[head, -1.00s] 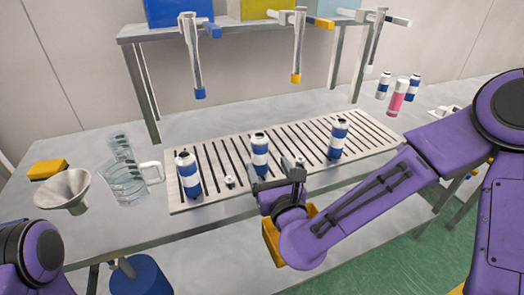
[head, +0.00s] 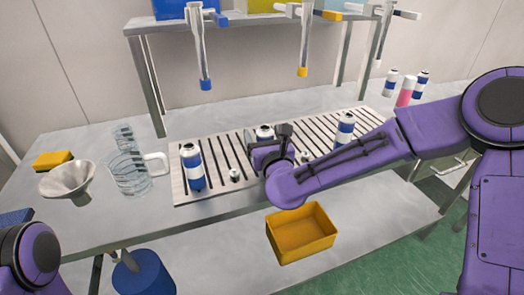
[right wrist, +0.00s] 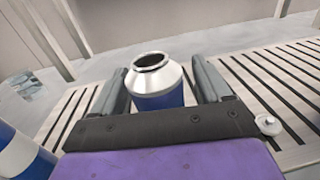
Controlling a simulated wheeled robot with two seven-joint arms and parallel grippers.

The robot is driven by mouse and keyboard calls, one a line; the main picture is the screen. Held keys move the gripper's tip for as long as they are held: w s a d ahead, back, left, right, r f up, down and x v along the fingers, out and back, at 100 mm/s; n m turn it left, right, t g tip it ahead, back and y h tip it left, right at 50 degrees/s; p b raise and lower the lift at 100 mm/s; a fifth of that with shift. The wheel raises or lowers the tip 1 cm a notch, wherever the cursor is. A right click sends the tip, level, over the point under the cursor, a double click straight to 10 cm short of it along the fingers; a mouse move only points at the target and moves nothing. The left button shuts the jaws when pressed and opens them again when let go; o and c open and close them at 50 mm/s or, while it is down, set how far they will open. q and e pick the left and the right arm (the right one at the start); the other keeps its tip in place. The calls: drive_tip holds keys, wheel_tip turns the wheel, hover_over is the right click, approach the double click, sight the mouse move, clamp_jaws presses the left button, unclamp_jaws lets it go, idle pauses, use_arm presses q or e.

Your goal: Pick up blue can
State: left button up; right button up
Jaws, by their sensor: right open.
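Three blue-and-white cans stand upright on the slatted grey rack (head: 222,150): a left can (head: 192,167), a middle can (head: 265,132) and a right can (head: 344,129). My right gripper (head: 268,142) is at the middle can and hides most of it in the head view. In the right wrist view, the middle can (right wrist: 158,88) has an open silver top and stands between the two spread fingers of my right gripper (right wrist: 160,80). Its lower part is hidden behind the gripper body. Part of the left can (right wrist: 20,155) shows there too. My left gripper is out of view.
Small valve pieces (head: 235,174) stand on the rack. A funnel (head: 68,180), clear jugs (head: 130,172) and a yellow block (head: 53,161) are at left. Dispensers (head: 304,45) hang above. More cans (head: 390,82) and a pink one (head: 405,92) stand back right. A yellow bin (head: 302,230) is below.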

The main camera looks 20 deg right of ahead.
sight(264, 126)
drive_tip(key=c, duration=1.1)
drive_tip(key=shift+r, duration=0.15)
drive_tip(key=shift+r, duration=0.25)
wheel_tip(264, 126, up, 2)
drive_tip(key=shift+r, duration=0.25)
drive_tip(key=s+d+r+p, duration=0.2)
drive_tip(key=s+d+r, duration=0.7)
drive_tip(key=s+d, duration=0.1)
drive_tip(key=shift+r, duration=0.4)
